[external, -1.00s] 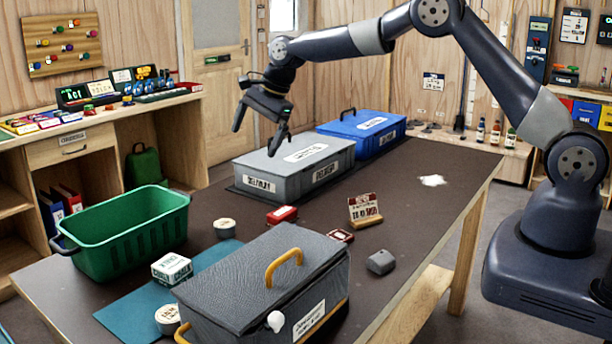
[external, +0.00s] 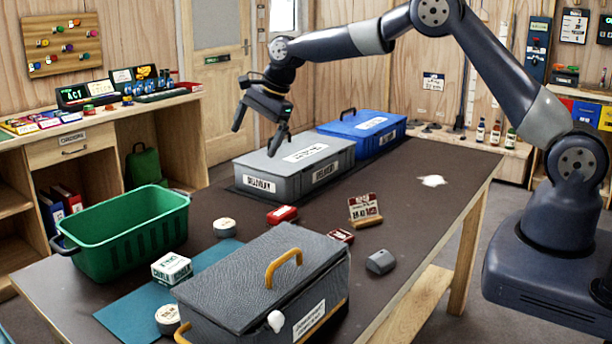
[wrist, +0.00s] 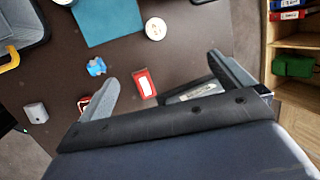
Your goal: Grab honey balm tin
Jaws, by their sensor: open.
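My gripper (external: 255,142) is open and empty, held in the air above the grey lidded box; its two fingers also show in the wrist view (wrist: 161,69). No label reading honey balm is legible. A pale round tin (external: 224,227) lies on the table right of the green basket, and shows at the top of the wrist view (wrist: 155,28). Another round tin (external: 168,318) sits at the front, partly hidden by the dark case. A red tin (external: 282,215) lies mid-table, and shows between my fingers in the wrist view (wrist: 145,83), well below them. A smaller red item (external: 340,235) lies right of it.
The grey box (external: 293,170) and blue box (external: 361,130) stand at the back. The green basket (external: 125,235) is at left, the dark handled case (external: 262,280) in front. A small sign (external: 364,210) and grey block (external: 380,262) stand at right. The table's right side is mostly clear.

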